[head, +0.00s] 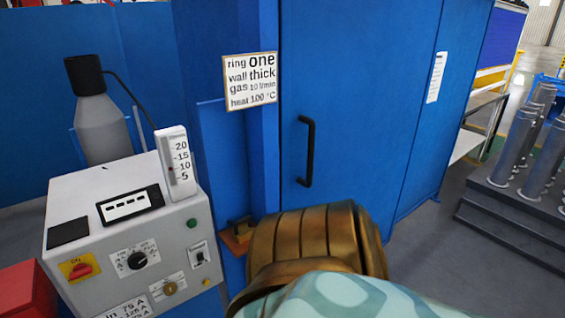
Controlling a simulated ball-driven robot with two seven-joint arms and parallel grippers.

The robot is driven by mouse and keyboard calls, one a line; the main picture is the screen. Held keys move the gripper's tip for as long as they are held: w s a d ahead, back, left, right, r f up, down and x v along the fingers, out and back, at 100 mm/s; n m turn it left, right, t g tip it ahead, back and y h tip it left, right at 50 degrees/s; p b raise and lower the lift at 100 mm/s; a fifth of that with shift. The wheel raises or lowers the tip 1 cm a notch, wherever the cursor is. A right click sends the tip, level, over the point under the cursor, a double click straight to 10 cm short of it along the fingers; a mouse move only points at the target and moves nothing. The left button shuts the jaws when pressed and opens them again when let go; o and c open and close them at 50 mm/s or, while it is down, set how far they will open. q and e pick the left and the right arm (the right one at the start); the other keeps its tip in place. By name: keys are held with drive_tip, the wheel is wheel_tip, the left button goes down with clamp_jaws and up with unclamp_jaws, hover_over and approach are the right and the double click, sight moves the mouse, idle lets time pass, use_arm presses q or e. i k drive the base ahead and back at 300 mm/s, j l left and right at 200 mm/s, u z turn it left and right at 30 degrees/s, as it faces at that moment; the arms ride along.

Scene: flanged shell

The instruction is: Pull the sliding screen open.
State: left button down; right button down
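The sliding screen (365,110) is a tall, flat blue panel in the middle of the head view. Its black upright bar handle (308,150) is on the left part of the panel, and no gripper is on it. The screen's left edge meets a blue upright part, with no clear gap between them. A bronze, ribbed part and a pale teal patterned part, seemingly of my own arm, hide the screen's lower left. I see no fingers of either gripper.
A white control box (125,235) with dials and a gauge stands at left, with a grey bottle (103,128) behind it. A sign (250,80) hangs left of the screen. Grey cylinders (525,135) stand on a dark stepped base at right. Bare floor (435,250) shows between.

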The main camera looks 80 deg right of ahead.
sight(355, 77)
drive_tip(key=z, duration=3.3)
